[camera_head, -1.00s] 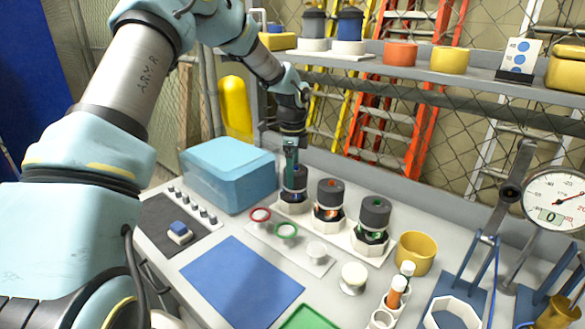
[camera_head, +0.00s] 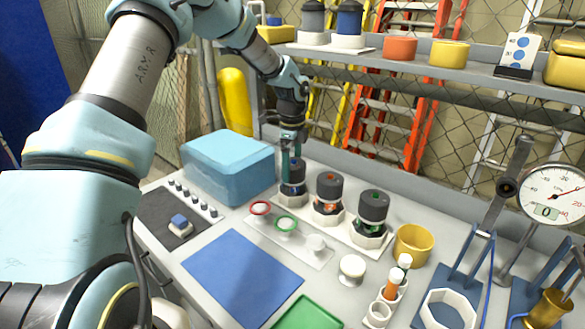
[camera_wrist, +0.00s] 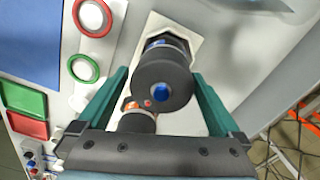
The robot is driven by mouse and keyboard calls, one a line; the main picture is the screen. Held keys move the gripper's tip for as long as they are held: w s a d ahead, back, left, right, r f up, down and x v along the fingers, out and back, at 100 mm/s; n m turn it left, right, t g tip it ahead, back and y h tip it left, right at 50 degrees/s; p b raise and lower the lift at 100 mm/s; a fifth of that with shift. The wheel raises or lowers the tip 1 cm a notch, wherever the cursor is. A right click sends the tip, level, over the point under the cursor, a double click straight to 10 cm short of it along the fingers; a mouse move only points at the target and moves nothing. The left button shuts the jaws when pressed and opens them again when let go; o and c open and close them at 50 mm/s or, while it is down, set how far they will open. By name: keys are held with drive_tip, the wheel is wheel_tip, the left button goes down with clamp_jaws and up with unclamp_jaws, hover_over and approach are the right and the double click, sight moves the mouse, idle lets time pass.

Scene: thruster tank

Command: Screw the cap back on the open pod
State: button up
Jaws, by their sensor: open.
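Three pods with dark caps stand in a row on a white rack. The left one, the blue-marked pod (camera_head: 293,190), is under my gripper (camera_head: 290,165). In the wrist view its dark round cap (camera_wrist: 178,82) with a blue centre lies between the spread teal fingers of my gripper (camera_wrist: 160,78), with gaps on both sides. My gripper is open and holds nothing. The orange-marked pod (camera_head: 329,192) and the green-marked pod (camera_head: 373,210) stand to its right. I cannot tell whether the blue-marked cap is fully seated.
A blue box (camera_head: 228,168) stands left of the rack. In front lie a plate with a red ring (camera_head: 260,208) and a green ring (camera_head: 286,223), and a blue mat (camera_head: 240,278). A yellow cup (camera_head: 413,244) and a gauge (camera_head: 552,195) are at right. A shelf (camera_head: 440,70) runs behind.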

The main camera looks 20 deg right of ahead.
sight(293, 161)
wheel_tip(293, 161, up, 10)
drive_tip(key=b, duration=0.3)
drive_tip(key=shift+s+f, duration=0.1)
drive_tip(key=shift+f, duration=0.15)
drive_tip(key=shift+r, duration=0.15)
drive_tip(key=m+b, duration=0.2)
drive_tip(key=shift+w+d+f+b, duration=0.1)
drive_tip(key=shift+w+f+b, duration=0.1)
drive_tip(key=shift+f+b, duration=0.15)
drive_tip(key=shift+w+m+b, duration=0.1)
drive_tip(key=shift+m+b, duration=0.6)
drive_tip(key=shift+m, duration=0.2)
drive_tip(key=m+b, duration=0.1)
drive_tip(key=r+m+b, duration=0.1)
drive_tip(key=m, duration=0.1)
drive_tip(key=shift+w+d+r+m, duration=0.15)
drive_tip(key=shift+d+m, duration=0.05)
drive_tip(key=shift+m, duration=0.1)
wheel_tip(293, 161, down, 10)
drive_tip(key=p, duration=0.2)
drive_tip(key=shift+f+p, duration=0.25)
drive_tip(key=shift+p, duration=0.05)
drive_tip(key=shift+c, duration=0.2)
drive_tip(key=c, duration=0.9)
